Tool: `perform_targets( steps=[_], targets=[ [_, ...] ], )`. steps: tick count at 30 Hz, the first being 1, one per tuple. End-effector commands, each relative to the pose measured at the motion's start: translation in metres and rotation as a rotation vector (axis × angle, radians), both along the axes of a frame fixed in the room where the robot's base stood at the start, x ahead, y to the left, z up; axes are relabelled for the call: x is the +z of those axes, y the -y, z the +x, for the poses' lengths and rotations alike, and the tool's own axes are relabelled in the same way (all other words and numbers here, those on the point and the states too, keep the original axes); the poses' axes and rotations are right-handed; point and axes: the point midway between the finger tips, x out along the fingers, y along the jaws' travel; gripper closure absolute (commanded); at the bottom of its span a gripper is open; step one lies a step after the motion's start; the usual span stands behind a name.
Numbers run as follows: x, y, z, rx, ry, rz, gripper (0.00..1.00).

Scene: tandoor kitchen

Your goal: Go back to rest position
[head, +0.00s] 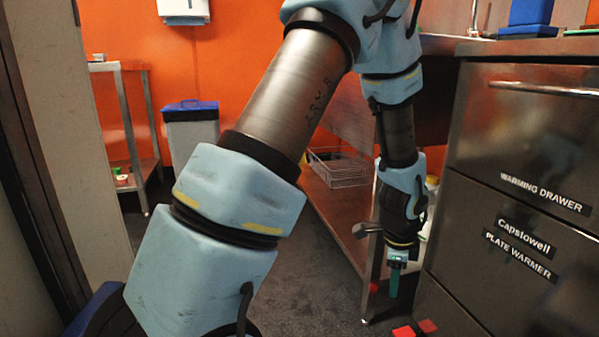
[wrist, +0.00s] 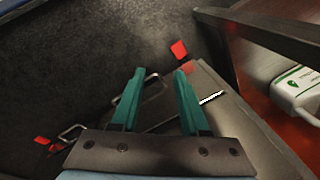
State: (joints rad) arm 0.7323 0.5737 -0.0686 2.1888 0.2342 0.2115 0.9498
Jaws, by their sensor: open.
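My gripper (head: 394,284) hangs from my arm, fingers pointing down, low beside the left edge of the steel warming drawer unit (head: 520,130). In the wrist view its two teal fingers (wrist: 158,76) stand apart with nothing held between them. Behind them a thin metal loop (wrist: 155,78) and a grey steel surface (wrist: 238,115) show. I cannot tell whether the fingers touch either. My arm is stretched out and bent downward across the head view.
A wire basket (head: 340,168) sits on a low shelf (head: 335,205). A blue-lidded bin (head: 191,130) stands at the back. Dark floor (head: 300,285) is open left of the gripper.

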Motion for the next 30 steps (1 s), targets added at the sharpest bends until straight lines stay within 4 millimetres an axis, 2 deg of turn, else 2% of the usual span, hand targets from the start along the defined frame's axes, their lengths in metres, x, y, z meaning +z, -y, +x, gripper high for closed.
perform_targets(
  steps=[1, 3, 6, 9, 15, 21, 30],
  targets=[
    [0.029, -0.031, 0.014, 0.161, -0.005, -0.012, 0.55],
    [0.057, -0.073, 0.024, 0.397, -0.020, -0.026, 0.55],
    [0.093, -0.132, 0.029, 0.734, -0.040, -0.052, 0.55],
    [0.120, -0.181, 0.024, 1.028, -0.059, -0.079, 0.55],
    [0.159, -0.249, 0.001, 1.493, -0.090, -0.135, 0.55],
    [0.186, -0.297, -0.029, 1.881, -0.118, -0.190, 0.55],
    [0.242, -0.291, -0.026, 1.848, -0.118, -0.182, 0.55]
  ],
)
